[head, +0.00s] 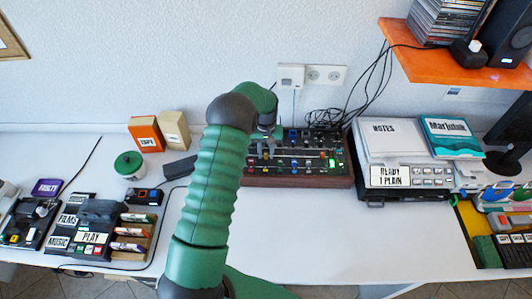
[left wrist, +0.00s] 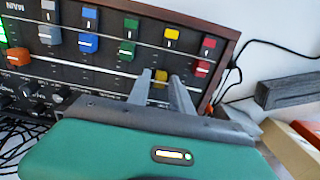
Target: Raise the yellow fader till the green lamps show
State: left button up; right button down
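The dark mixer (head: 300,181) with a wooden edge stands against the wall in the head view. In the left wrist view its panel (left wrist: 110,62) has a row of coloured fader caps. The yellow fader cap (left wrist: 160,77) sits lower on the panel than the blue and green caps, below a separate yellow button (left wrist: 172,34). My left gripper (left wrist: 161,75) is over the panel, its two fingers apart on either side of the yellow cap, with small gaps seeming to show. In the head view my left arm hides much of this gripper (head: 265,131). My right gripper is not in view.
A red fader cap (left wrist: 202,68) and a green one (left wrist: 125,50) flank the yellow one. A green light (head: 331,163) glows on the mixer. A dark block (head: 180,166) lies left of it, a white machine (head: 392,145) right. The table's front middle is clear.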

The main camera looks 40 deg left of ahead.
aim_at(266, 154)
pick_arm(q)
jog(key=shift+o, duration=0.7)
notch_tip(266, 154, up, 17)
jog(key=shift+f, duration=0.15)
jog(key=s+d+f+m+t, duration=0.1)
jog(key=s+d+m, duration=0.3)
jog(key=s+d, duration=0.5)
jog(key=s+d+f+m+t, duration=0.1)
jog(key=s+d+f+m, duration=0.3)
jog(key=s+d, duration=0.5)
jog(key=d, duration=0.7)
jog(key=shift+f+t, duration=0.2)
jog(key=shift+t, duration=0.1)
